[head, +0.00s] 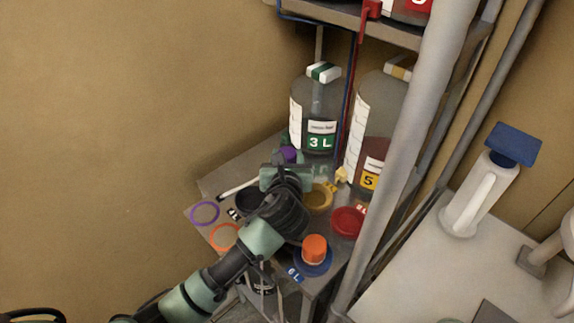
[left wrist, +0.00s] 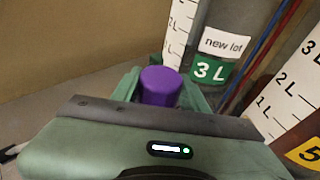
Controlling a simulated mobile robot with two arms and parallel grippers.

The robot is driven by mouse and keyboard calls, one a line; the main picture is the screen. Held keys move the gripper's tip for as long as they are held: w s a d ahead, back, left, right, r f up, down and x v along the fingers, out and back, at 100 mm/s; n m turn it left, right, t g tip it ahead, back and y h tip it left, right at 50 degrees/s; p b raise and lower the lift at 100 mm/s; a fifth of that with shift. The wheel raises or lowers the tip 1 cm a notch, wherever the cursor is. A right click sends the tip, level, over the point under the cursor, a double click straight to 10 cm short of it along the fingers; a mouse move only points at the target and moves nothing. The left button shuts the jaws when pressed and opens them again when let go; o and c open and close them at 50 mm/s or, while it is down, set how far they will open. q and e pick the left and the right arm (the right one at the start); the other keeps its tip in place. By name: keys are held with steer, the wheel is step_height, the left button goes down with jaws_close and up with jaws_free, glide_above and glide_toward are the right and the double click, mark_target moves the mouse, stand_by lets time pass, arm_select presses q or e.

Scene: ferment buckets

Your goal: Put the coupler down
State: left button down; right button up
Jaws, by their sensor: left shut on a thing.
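The purple coupler (head: 289,154) is between the fingers of my left gripper (head: 284,165), which is shut on it. In the left wrist view the purple coupler (left wrist: 160,86) stands out between the green fingers, close to the green-labelled 3 L bottle (left wrist: 232,45). Its lower part is hidden by my gripper, and I cannot tell whether it touches anything below. In the head view the 3 L bottle (head: 318,108) stands just behind my gripper. A purple ring (head: 205,213) and an orange ring (head: 224,237) are marked on the shelf's left side. My right gripper is not in view.
An orange coupler (head: 315,248) sits on a blue round piece at the shelf's front. Red (head: 347,222) and yellow (head: 320,199) round pieces are near it. A yellow-labelled bottle (head: 376,125) stands behind a grey post (head: 415,150). An upper shelf (head: 345,20) overhangs the bottles.

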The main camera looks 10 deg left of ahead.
arm_select(q)
steer(key=shift+f, duration=1.5)
steer(key=shift+f, duration=0.1)
steer(key=c, duration=0.9)
jaws_free()
steer(key=shift+o, duration=0.7)
steer(key=shift+s, duration=0.1)
steer(key=v, duration=1.2)
